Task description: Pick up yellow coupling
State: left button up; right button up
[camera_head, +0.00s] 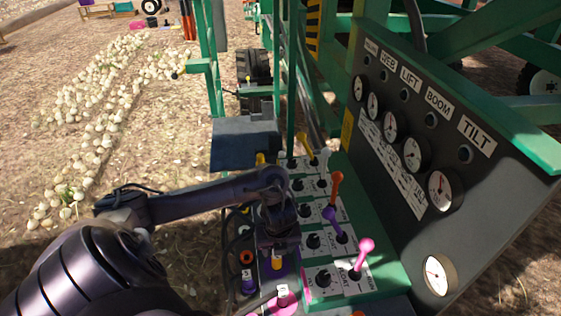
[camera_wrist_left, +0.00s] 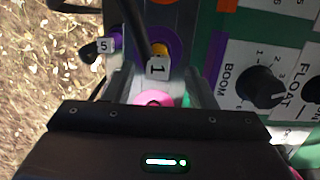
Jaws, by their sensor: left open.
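A yellow coupling (camera_wrist_left: 160,49) sits in a purple ring (camera_wrist_left: 172,42) in the left wrist view, with a white tag marked 1 just below it. In the head view a yellow piece (camera_head: 277,263) shows just below my left gripper (camera_head: 279,248), at the panel's left side. My left gripper is open and points down over this spot. In the wrist view its two grey fingers (camera_wrist_left: 160,88) stand either side of the tag and a pink piece (camera_wrist_left: 152,98). I cannot tell how close the fingers are to the yellow coupling. My right gripper is not in view.
Colored levers, such as a pink one (camera_head: 365,245) and an orange one (camera_head: 336,181), stand on the panel right of my gripper. A dark gauge board (camera_head: 400,90) rises beyond. Another hose end tagged 5 (camera_wrist_left: 92,47) lies left of the yellow coupling.

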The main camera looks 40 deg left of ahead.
aim_at(276, 257)
pick_arm(q)
jog(key=f, duration=0.3)
jog(key=shift+s+a+f, duration=0.2)
jog(key=shift+s+f, duration=0.05)
jog(key=shift+f, duration=0.05)
jog(key=shift+w+a+f, duration=0.1)
jog(key=shift+w+f, duration=0.3)
jog(key=shift+f, duration=0.45)
jog(key=shift+s, duration=0.1)
jog(key=shift+c, duration=1.6)
jog(key=c, duration=0.7)
grip_shut()
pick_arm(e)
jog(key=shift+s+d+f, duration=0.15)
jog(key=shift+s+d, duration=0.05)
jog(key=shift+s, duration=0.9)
pick_arm(q)
jog(key=shift+r, duration=0.1)
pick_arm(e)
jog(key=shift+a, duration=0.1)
